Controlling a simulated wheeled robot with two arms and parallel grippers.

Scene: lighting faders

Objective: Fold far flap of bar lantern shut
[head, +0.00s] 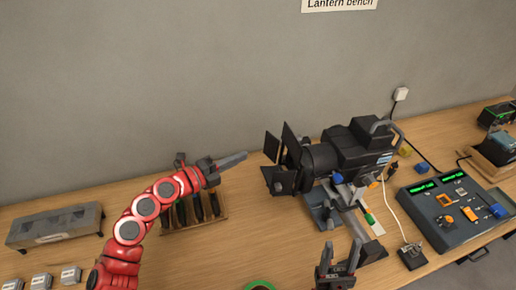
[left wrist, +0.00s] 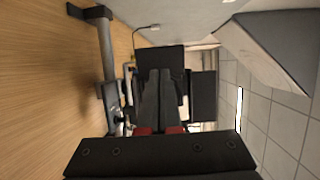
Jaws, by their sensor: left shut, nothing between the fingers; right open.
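The black bar lantern (head: 345,150) stands on a grey stand on the bench, its front facing left. Dark flaps stand out at its front: two upright plates, the left one (head: 271,146) and one beside it (head: 291,142), and a lower piece (head: 284,182). I cannot tell for certain which is the far flap. My left gripper (head: 243,156) is shut and empty, left of the flaps and apart from them, pointing right. In the left wrist view its fingers (left wrist: 160,100) overlap dark flap plates (left wrist: 160,60), (left wrist: 203,95). My right gripper (head: 338,264) is open and empty in front of the lantern.
A wooden rack (head: 208,222) with dark items sits below my left wrist. A grey case (head: 55,227) lies at the far left. A fader desk (head: 442,228) stands right, with a white cable (head: 393,211) beside it. A green ring (head: 258,285) is at the front edge.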

